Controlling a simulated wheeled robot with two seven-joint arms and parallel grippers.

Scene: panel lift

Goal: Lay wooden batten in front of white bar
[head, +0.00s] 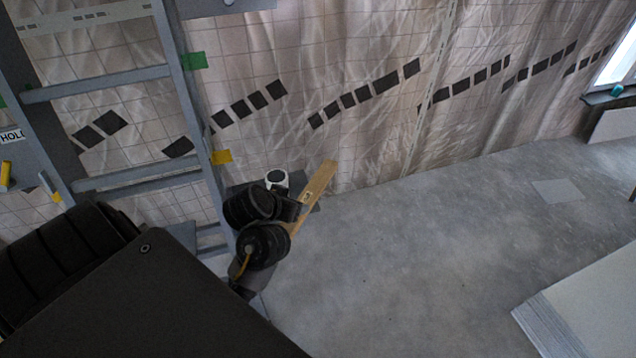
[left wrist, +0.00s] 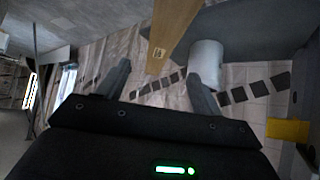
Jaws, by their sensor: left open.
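A light wooden batten (head: 319,180) shows in the head view, sticking out past my left arm's black joints, which hide its near part. In the left wrist view the batten (left wrist: 175,28) comes down from the top edge, and its end appears between the fingertips. My left gripper (left wrist: 158,72) is open; I cannot tell whether its fingers touch the batten. A white rounded piece (left wrist: 206,62), possibly the white bar, is close to the right finger. It also shows just behind my arm in the head view (head: 277,177). My right gripper is not in view.
A grey ladder (head: 190,100) stands at the left, with a yellow tag (head: 221,157). A grey surface (left wrist: 255,30) lies beside the batten. A sheeted wall (head: 370,130) with dark squares runs behind. Pale panels (head: 590,305) are stacked at the right. The middle floor (head: 420,270) is clear.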

